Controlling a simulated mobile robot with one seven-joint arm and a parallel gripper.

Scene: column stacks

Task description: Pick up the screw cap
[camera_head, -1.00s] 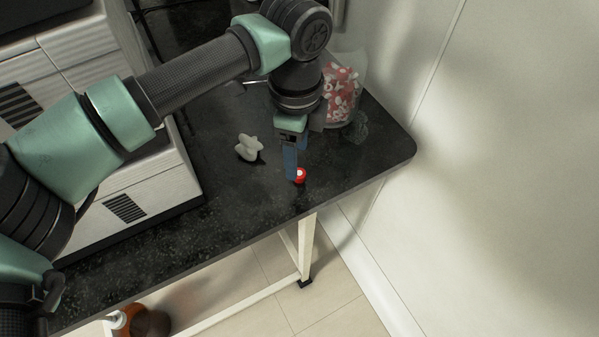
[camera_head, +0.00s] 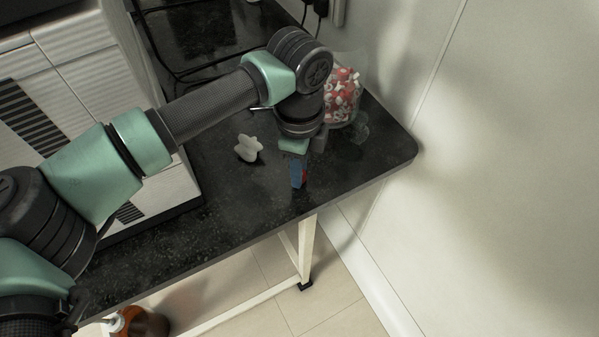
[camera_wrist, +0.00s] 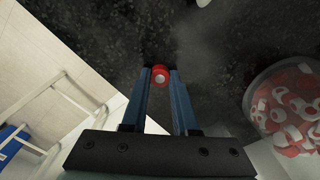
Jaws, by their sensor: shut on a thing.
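The screw cap (camera_wrist: 160,77) is red with a white centre. In the wrist view it sits between the tips of the blue fingers of my gripper (camera_wrist: 160,84). In the head view only a bit of the red cap (camera_head: 305,177) shows beside my gripper (camera_head: 298,182), and the fingers hide the rest. My gripper is shut on the cap, low over the black counter (camera_head: 240,205) close to its front edge. I cannot tell whether the cap touches the counter.
A clear container of red and white caps (camera_head: 342,92) stands at the back right, and it also shows in the wrist view (camera_wrist: 287,108). A pale knobbly object (camera_head: 247,148) lies left of my gripper. A large white machine (camera_head: 75,95) fills the left. A wall is on the right.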

